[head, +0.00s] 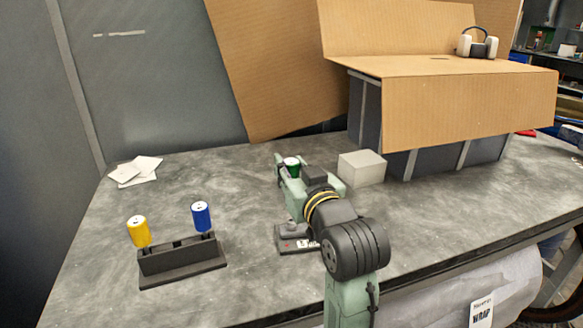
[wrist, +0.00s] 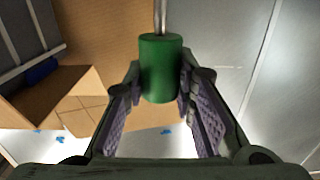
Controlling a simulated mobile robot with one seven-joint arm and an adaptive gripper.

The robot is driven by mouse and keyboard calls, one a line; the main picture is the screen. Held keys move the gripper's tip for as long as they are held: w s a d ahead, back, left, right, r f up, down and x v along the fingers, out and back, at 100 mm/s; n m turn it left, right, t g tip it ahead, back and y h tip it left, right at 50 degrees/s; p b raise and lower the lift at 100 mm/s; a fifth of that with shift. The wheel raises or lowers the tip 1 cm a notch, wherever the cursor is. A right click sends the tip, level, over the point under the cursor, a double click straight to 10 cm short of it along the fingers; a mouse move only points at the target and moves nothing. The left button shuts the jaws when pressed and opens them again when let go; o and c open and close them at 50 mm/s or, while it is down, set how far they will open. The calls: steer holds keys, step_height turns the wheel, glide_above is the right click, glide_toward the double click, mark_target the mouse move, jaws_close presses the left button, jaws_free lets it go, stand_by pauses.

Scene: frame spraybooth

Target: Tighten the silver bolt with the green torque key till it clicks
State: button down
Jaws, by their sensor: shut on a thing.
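The green torque key (head: 291,162) is in my gripper (head: 288,174), above the middle of the bench in the head view. In the wrist view the green handle (wrist: 160,66) sits between both finger pads, and its metal shaft (wrist: 160,16) runs out of the top of the picture. My gripper is shut on the handle. I cannot make out the silver bolt in either view, nor where the shaft tip is.
A dark rack (head: 182,260) at front left holds a yellow-handled key (head: 138,231) and a blue-handled key (head: 201,217). A pale box (head: 362,168) stands right of my gripper. White cards (head: 136,170) lie at back left. A cardboard-covered unit (head: 450,105) fills the back right.

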steer(key=shift+r+p, duration=0.85)
steer(key=shift+r, duration=0.25)
steer(key=shift+f, duration=0.1)
